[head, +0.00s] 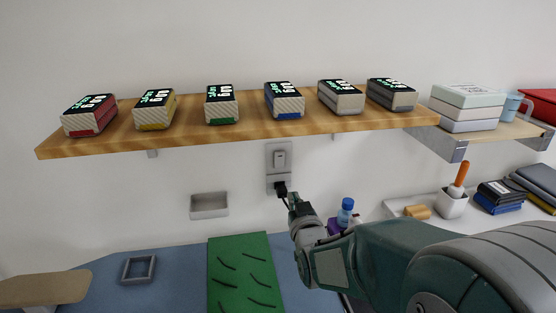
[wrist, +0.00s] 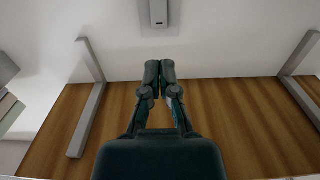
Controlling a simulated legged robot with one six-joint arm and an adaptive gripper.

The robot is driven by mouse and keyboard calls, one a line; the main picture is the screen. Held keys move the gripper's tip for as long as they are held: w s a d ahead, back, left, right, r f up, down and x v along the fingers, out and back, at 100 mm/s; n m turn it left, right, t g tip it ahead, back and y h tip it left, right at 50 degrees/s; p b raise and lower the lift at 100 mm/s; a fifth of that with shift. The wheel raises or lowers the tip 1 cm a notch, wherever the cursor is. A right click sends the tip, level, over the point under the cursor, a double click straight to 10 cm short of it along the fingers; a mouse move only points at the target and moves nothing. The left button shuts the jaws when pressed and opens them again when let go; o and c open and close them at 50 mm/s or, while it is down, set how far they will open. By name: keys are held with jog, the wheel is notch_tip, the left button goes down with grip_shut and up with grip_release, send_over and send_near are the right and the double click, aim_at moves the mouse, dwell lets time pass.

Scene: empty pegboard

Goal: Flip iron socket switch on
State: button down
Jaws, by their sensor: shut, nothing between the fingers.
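A grey wall socket plate (head: 279,160) is fixed to the wall under the shelf. It has a light switch rocker (head: 279,158) in its upper part, and I cannot tell which way it is set. A black plug-like piece (head: 281,188) sits at the plate's lower end. My gripper (head: 292,199) is just below and right of the plate in the head view. In the wrist view my gripper (wrist: 160,68) is shut and empty, its fingertips together. Part of the grey plate (wrist: 157,12) shows beyond the fingertips at the top edge, apart from them in the picture.
A wooden shelf (head: 250,141) with several labelled boxes spans above the socket. Its underside (wrist: 230,120) and two brackets (wrist: 90,100) fill the lower wrist view. A green mat (head: 243,270), a small wall tray (head: 209,205) and a blue-capped bottle (head: 346,208) are nearby.

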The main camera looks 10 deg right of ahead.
aim_at(279, 155)
jog(key=shift+w+f+t, duration=0.1)
jog(key=shift+w+t, duration=0.35)
jog(key=shift+t, duration=0.35)
jog(key=w, duration=0.4)
jog(key=w+r, duration=0.1)
jog(key=w, duration=0.4)
jog(key=w+r, duration=0.1)
jog(key=w, duration=0.3)
jog(key=shift+w, duration=0.4)
jog(key=shift+w, duration=0.1)
jog(key=shift+w, duration=0.15)
jog(key=shift+r, duration=0.1)
